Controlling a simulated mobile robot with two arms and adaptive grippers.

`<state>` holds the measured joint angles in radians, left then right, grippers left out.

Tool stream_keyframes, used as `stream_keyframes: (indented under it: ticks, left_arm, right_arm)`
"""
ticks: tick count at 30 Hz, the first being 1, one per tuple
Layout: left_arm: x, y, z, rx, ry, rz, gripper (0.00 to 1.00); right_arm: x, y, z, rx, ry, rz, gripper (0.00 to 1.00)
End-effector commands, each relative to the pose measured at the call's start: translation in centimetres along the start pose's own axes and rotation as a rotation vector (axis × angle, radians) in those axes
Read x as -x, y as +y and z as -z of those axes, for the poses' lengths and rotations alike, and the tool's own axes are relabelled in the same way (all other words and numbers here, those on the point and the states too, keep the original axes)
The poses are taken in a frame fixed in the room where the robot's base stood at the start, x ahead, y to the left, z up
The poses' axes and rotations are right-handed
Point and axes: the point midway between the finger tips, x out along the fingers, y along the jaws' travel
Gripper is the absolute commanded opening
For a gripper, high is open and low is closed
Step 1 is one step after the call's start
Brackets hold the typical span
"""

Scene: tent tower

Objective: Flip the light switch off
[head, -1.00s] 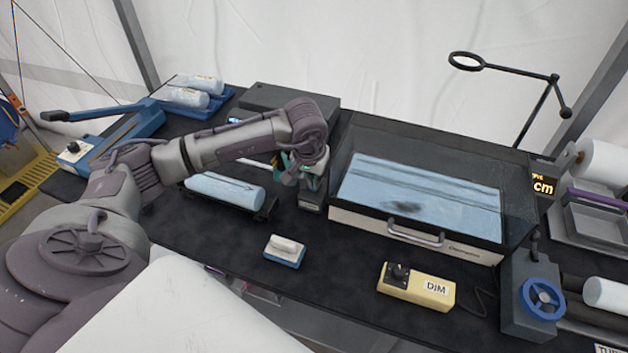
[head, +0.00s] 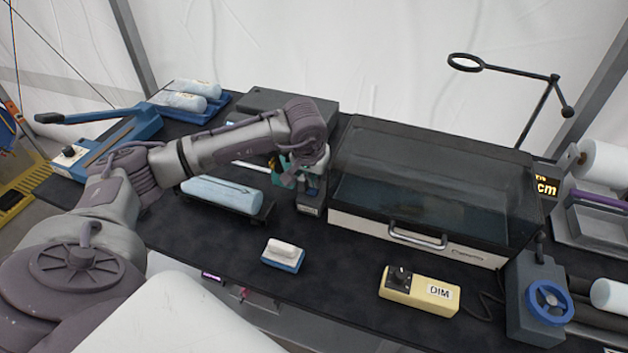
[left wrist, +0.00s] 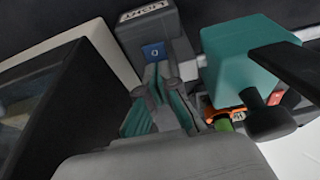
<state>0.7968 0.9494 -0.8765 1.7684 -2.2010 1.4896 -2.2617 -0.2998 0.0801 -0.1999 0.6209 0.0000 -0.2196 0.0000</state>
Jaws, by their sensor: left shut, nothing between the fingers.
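The light switch (head: 310,208) is a small grey box with a label on its front, standing left of the light box. In the left wrist view the same switch (left wrist: 148,32) shows a "LIGHT" label and a blue rocker marked "O" (left wrist: 153,51). My left gripper (left wrist: 160,80) is shut and empty, its fingertips right by the rocker; I cannot tell whether they touch it. In the head view the gripper (head: 309,184) is partly hidden by my wrist. The light box (head: 430,190) has a dark, unlit panel under its clear lid. My right gripper is out of view.
A teal device with a black lever (left wrist: 238,62) stands close beside the gripper. A blue-and-white block (head: 283,255) and a yellow DIM box (head: 420,292) lie in front. A rolled blue tube (head: 222,193) lies to the left. The dark table (head: 335,268) is clear between them.

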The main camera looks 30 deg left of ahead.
Motion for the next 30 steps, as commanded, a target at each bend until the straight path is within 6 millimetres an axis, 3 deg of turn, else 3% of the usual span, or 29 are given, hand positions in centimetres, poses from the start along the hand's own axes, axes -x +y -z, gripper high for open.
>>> stream_keyframes:
  ticks: [5,12,15,24,30]
  left_arm:
    - [0.5,0.0,0.1,0.000,0.001,0.000,0.00]
    - [4.7,-0.3,0.9,0.008,0.003,0.003,0.00]
    - [6.1,-0.2,-0.1,0.005,0.006,0.002,0.00]
    - [11.8,-0.2,-1.9,0.008,0.002,0.002,0.00]
    - [13.3,-0.1,-2.4,0.008,0.000,0.002,0.00]
  right_arm:
    - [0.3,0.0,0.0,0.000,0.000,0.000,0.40]
    - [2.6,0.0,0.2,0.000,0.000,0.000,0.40]
    - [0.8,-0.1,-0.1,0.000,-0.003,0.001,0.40]
    - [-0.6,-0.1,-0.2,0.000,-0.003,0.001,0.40]
    - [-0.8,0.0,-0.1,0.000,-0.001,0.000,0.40]
